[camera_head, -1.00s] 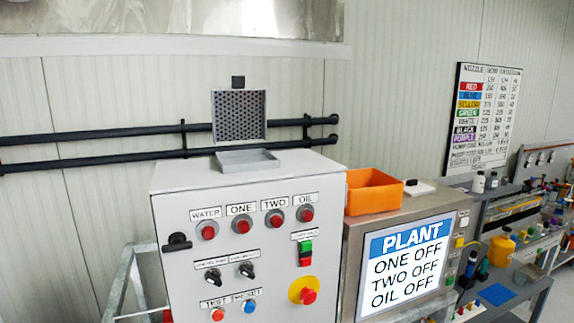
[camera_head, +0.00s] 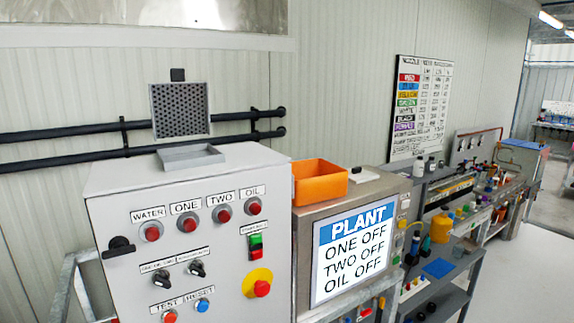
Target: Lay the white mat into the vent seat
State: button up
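The vent seat looks like a shallow grey tray (camera_head: 190,156) on top of the grey control cabinet. A perforated grille cover (camera_head: 180,110) stands upright behind it, and the tray looks empty. A small flat white piece (camera_head: 366,175) lies on the steel box right of the orange bin; it may be the white mat, but it is too small to tell. A small dark thing is on or beside it. My gripper is not in view.
An open orange bin (camera_head: 320,182) stands on the steel box, above the PLANT screen (camera_head: 353,250). The cabinet front (camera_head: 200,225) carries buttons, knobs and a red emergency stop. Two black pipes run along the wall behind. Crowded shelves (camera_head: 440,265) stand at right, with free floor beyond.

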aim_at(192, 156)
jog(key=i+l+u, duration=0.1)
jog(key=u, duration=0.25)
jog(key=i+l+u, duration=0.1)
jog(key=u, duration=0.3)
jog(key=l, duration=0.1)
